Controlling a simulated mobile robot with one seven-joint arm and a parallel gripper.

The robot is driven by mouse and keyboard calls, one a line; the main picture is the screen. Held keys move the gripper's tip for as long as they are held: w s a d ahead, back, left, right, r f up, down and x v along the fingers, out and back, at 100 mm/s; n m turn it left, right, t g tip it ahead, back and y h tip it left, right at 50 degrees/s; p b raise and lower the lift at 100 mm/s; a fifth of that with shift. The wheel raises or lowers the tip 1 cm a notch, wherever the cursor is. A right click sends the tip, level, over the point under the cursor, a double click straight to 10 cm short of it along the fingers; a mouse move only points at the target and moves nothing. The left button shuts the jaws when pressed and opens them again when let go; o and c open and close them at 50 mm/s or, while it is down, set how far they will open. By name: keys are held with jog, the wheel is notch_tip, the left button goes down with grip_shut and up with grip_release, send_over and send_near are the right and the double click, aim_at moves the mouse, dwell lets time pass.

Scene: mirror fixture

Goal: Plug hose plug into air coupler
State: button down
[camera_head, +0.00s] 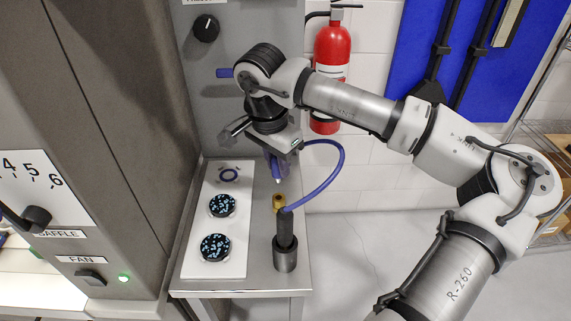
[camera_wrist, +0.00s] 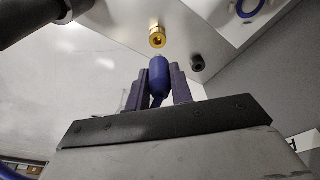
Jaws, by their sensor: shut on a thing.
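My gripper (camera_head: 276,168) is above the steel side shelf, pointing down and shut on the blue hose plug (camera_wrist: 159,78). In the wrist view, the plug sits between the two purple fingers (camera_wrist: 161,88). The brass air coupler (camera_head: 279,202) stands atop a dark post, just below the plug's pale tip in the head view. It also shows in the wrist view (camera_wrist: 157,38), beyond the plug with its opening visible. Plug and coupler look apart. The blue hose (camera_head: 341,160) loops right from the gripper and back down toward the coupler; how its lower end attaches is unclear.
A grey cabinet (camera_head: 100,120) stands at left. A red fire extinguisher (camera_head: 331,70) hangs behind.

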aim_at(277, 182)
jog(key=shift+f+b, duration=0.1)
jog(key=shift+b, duration=0.25)
notch_tip(277, 182, down, 4)
jog(key=b, duration=0.3)
jog(key=shift+b, duration=0.35)
jog(key=shift+b, duration=0.5)
dwell(1.5)
jog(key=shift+f+b, duration=1.4)
jog(key=shift+f, duration=0.05)
dwell(0.3)
jog(key=c, duration=1.1)
grip_release()
jog(key=shift+c, duration=0.2)
jog(key=shift+r, duration=0.1)
